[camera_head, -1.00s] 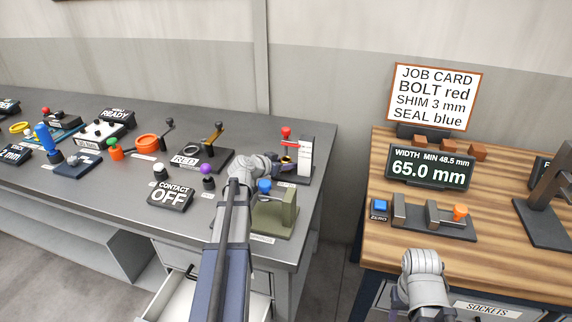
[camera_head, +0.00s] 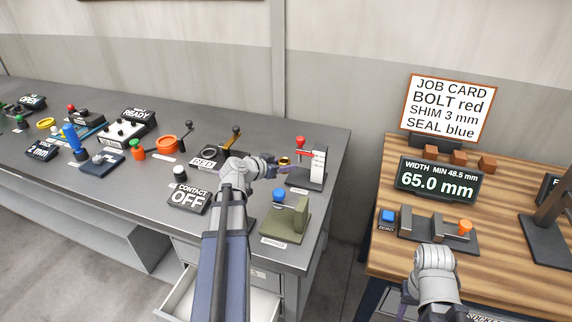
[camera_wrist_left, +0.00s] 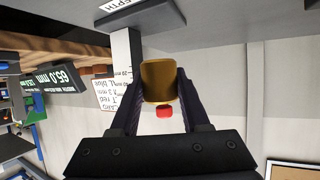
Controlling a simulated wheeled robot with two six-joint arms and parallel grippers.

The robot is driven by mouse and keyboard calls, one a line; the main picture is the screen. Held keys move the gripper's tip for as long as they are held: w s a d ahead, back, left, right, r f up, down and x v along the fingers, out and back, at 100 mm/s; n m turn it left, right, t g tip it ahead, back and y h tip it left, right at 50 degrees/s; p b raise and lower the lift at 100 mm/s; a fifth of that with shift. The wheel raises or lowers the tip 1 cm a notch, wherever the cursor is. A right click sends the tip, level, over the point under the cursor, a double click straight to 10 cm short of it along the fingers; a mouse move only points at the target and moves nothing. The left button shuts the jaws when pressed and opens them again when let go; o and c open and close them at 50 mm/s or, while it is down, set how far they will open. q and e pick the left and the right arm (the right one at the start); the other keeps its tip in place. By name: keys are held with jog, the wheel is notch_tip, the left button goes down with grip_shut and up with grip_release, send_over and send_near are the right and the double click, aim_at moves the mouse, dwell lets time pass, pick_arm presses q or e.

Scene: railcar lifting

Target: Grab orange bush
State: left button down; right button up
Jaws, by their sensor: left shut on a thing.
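The orange bush, a golden-orange cylinder, sits between the two dark fingers of my left gripper (camera_wrist_left: 158,95) in the left wrist view, where the bush (camera_wrist_left: 158,80) shows large. In the head view my left gripper (camera_head: 280,168) is above the grey bench, shut on the bush (camera_head: 285,161), just left of the depth gauge stand. The fingers partly hide the bush there. My right arm's wrist shows at the wooden bench's front edge; its gripper (camera_head: 406,297) is only partly in view, and its jaws cannot be made out.
The depth gauge stand (camera_head: 318,168) with a red knob (camera_head: 300,142) is close to the left gripper. A green block fixture (camera_head: 288,222) with a blue knob is in front. An open drawer (camera_head: 225,300) juts out below. The wooden bench (camera_head: 388,160) holds a width gauge.

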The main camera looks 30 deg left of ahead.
aim_at(284, 160)
pick_arm(q)
notch_tip(284, 160, up, 8)
jog(key=p, duration=0.6)
